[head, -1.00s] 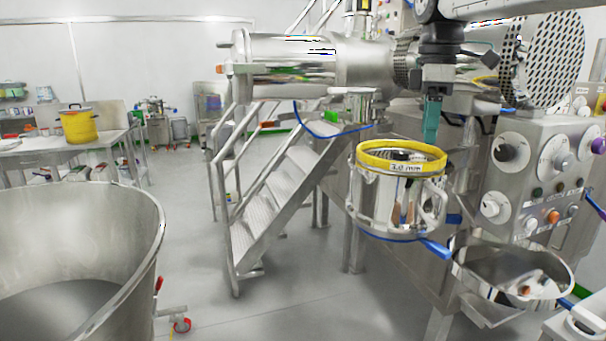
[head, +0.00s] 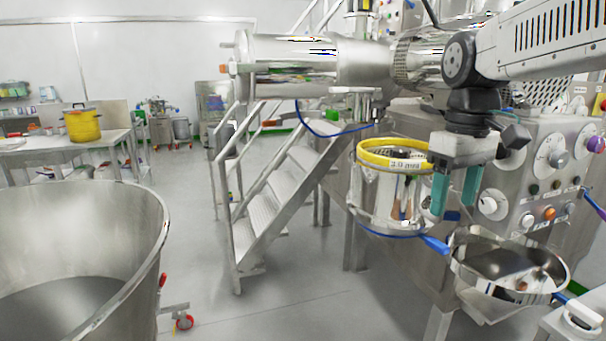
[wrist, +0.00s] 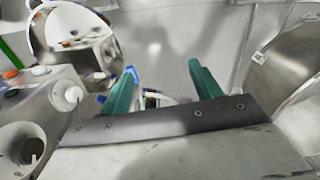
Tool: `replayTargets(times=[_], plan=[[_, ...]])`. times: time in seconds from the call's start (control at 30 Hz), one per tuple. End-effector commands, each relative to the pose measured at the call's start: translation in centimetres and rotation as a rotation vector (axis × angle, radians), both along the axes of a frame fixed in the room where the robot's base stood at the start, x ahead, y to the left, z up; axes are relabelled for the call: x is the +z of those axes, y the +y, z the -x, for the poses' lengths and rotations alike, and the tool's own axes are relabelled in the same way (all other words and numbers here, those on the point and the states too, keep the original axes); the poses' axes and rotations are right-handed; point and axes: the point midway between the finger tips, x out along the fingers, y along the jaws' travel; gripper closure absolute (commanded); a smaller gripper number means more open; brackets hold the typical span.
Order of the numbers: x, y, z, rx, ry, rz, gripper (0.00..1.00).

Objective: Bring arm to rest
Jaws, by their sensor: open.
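My gripper (head: 455,190) hangs pointing down in the head view, with its two teal fingers apart and nothing between them. It is just right of the steel sieve housing with the yellow ring (head: 385,160) labelled 3.0 mm, and partly covers its right side. I cannot tell whether the fingers touch the housing. In the wrist view the gripper (wrist: 160,88) shows both teal fingers spread. My white arm comes in from the upper right of the head view.
A control panel with knobs (head: 545,170) stands close behind and right of my gripper. A steel bowl (head: 508,265) sits below right. Steps with railings (head: 280,185) are left, and a large steel bin (head: 80,245) is at front left. The floor between them is clear.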

Motion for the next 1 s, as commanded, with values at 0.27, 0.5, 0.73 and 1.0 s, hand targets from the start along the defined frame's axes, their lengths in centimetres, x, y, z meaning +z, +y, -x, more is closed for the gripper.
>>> replayTargets(times=[0.27,0.5,0.73,1.0], plan=[[-7.2,-1.1,13.1,-0.367,-0.039,-0.004,0.36],[-11.2,-1.6,19.9,-0.448,-0.081,-0.014,0.36],[-10.7,-1.6,20.6,-0.451,-0.12,-0.022,0.36],[-10.7,-1.6,20.6,-0.451,-0.12,-0.022,0.36]])
